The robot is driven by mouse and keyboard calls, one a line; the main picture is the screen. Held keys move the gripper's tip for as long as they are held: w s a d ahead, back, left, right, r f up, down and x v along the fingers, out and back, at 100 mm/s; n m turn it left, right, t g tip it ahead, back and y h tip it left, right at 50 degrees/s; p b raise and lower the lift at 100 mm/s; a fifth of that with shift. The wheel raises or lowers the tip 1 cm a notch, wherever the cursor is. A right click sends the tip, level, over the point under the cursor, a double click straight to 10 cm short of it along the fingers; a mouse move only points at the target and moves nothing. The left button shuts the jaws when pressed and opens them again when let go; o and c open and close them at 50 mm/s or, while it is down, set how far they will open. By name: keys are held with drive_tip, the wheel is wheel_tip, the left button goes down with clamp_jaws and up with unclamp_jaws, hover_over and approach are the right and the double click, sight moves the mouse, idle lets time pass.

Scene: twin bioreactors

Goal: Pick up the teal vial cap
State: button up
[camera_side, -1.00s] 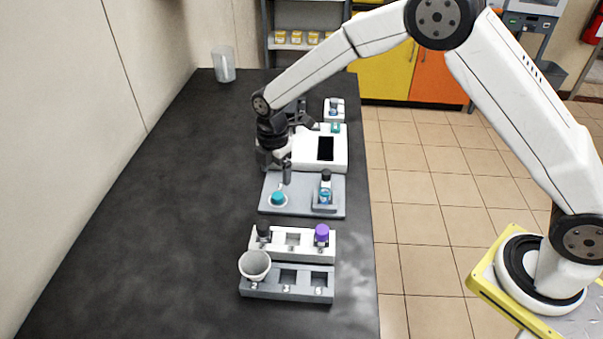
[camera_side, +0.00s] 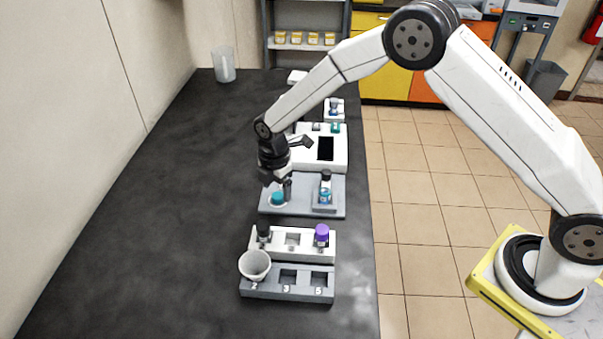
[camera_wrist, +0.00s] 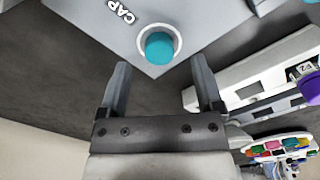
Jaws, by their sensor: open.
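The teal vial cap (camera_side: 278,198) sits in a white ring on the left part of the grey tray (camera_side: 300,204). In the wrist view the teal cap (camera_wrist: 159,47) lies in its ring, beside the printed word CAP. It is just beyond the fingertips and roughly centred between them. My gripper (camera_side: 277,184) points down close to the cap in the side view. In the wrist view my gripper (camera_wrist: 158,72) has its two fingers spread apart with nothing between them.
A vial with a dark top (camera_side: 326,190) stands in a holder on the tray's right. Nearer are a white rack (camera_side: 293,250) with a purple-capped vial (camera_side: 322,234), a grey rack (camera_side: 270,288) and a white cup (camera_side: 255,265). A white device (camera_side: 335,158) stands behind the tray.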

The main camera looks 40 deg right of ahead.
sight(278, 198)
drive_tip(key=shift+f, duration=1.15)
clamp_jaws()
